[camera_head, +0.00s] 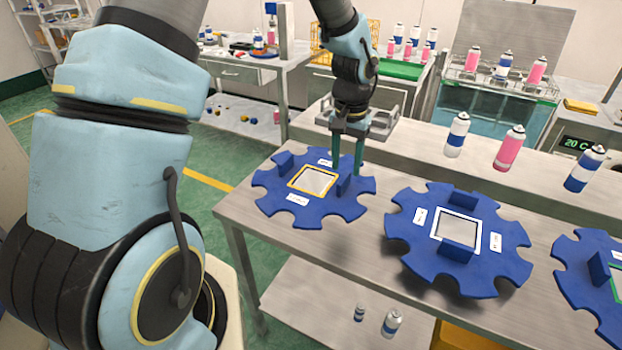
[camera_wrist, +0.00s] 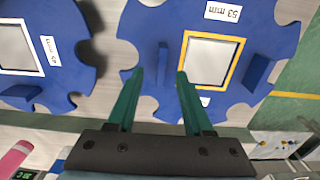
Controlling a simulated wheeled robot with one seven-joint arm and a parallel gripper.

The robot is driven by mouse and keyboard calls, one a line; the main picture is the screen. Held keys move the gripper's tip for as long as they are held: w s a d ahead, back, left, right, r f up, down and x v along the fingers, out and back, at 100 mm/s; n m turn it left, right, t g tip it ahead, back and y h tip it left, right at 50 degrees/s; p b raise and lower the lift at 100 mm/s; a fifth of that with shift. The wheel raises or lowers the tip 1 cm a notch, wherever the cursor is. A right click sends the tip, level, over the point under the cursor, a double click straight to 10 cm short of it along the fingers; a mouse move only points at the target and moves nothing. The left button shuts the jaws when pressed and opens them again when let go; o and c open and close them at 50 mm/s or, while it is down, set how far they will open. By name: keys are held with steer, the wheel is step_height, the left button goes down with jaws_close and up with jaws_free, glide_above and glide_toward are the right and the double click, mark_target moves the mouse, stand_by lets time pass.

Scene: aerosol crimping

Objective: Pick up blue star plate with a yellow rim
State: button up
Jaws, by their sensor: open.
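The blue star plate with a yellow rim (camera_head: 268,205) lies flat on the left part of the metal table. It has a square opening framed in yellow, two upright blue blocks and white labels. My gripper (camera_head: 347,178) is open and empty, pointing down at the plate's right block. In the wrist view my green fingertips (camera_wrist: 160,74) stand apart on either side of one block (camera_wrist: 163,62), and the yellow-rimmed plate (camera_wrist: 262,28) fills the upper right. Whether the fingers touch the plate cannot be told.
A blue star plate with a white rim (camera_head: 420,250) lies to the right, and one with a green rim (camera_head: 575,262) beyond it. Spray cans (camera_head: 510,148) stand on the raised shelf behind. Bare table (camera_head: 345,240) shows between the plates.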

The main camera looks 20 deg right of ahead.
mark_target(344, 177)
steer(key=shift+w+f+p, duration=0.15)
steer(key=shift+f+p, duration=0.85)
steer(key=shift+f, duration=1.65)
jaws_close()
